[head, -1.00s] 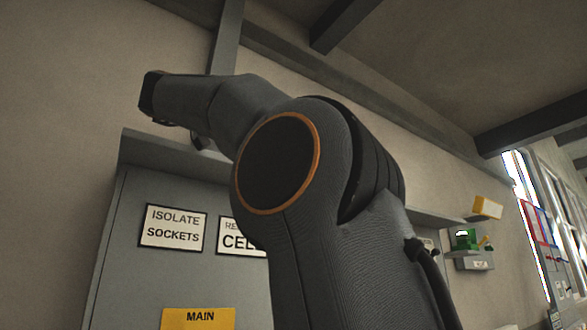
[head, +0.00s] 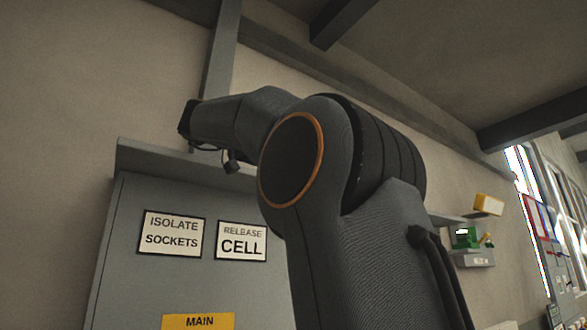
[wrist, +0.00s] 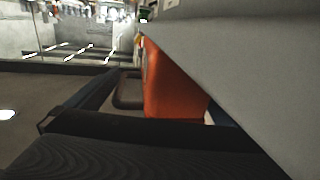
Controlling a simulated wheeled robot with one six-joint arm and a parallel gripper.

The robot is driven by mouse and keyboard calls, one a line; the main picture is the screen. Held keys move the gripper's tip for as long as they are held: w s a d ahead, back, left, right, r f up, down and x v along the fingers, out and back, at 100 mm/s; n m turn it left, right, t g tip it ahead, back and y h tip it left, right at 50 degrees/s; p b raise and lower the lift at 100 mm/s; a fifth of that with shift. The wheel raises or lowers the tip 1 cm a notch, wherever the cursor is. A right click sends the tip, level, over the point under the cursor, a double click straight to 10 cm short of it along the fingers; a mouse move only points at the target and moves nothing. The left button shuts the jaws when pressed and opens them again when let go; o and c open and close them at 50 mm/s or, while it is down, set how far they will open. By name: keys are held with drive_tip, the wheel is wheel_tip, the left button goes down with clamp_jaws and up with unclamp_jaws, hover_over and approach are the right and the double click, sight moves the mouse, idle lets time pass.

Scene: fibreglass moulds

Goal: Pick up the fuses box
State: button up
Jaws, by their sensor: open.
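No box with a readable fuses label shows in either view. In the head view, my raised arm crosses the front of a grey cabinet, and a small dark part near its far end (head: 232,163) hangs by the cabinet's top edge. The wrist view shows dark bars that appear to belong to my gripper (wrist: 105,105), open; its fingertips are hard to make out. An orange, box-like thing (wrist: 175,85) stands beyond them, partly hidden by a slanting grey surface (wrist: 235,60). I cannot tell whether it is the fuses box. Nothing is visibly held.
The grey cabinet (head: 120,240) bears ISOLATE SOCKETS (head: 172,233), RELEASE CELL (head: 242,241) and MAIN (head: 198,321) signs. At right, a yellow box (head: 488,204) and a green item (head: 465,238) sit on wall shelves. A dark beam runs overhead.

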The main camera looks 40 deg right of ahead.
drive_tip(key=shift+d, duration=0.2)
drive_tip(key=c, duration=2)
drive_tip(key=shift+r, duration=0.15)
drive_tip(key=shift+r+p, duration=1.65)
drive_tip(key=shift+r, duration=3.2)
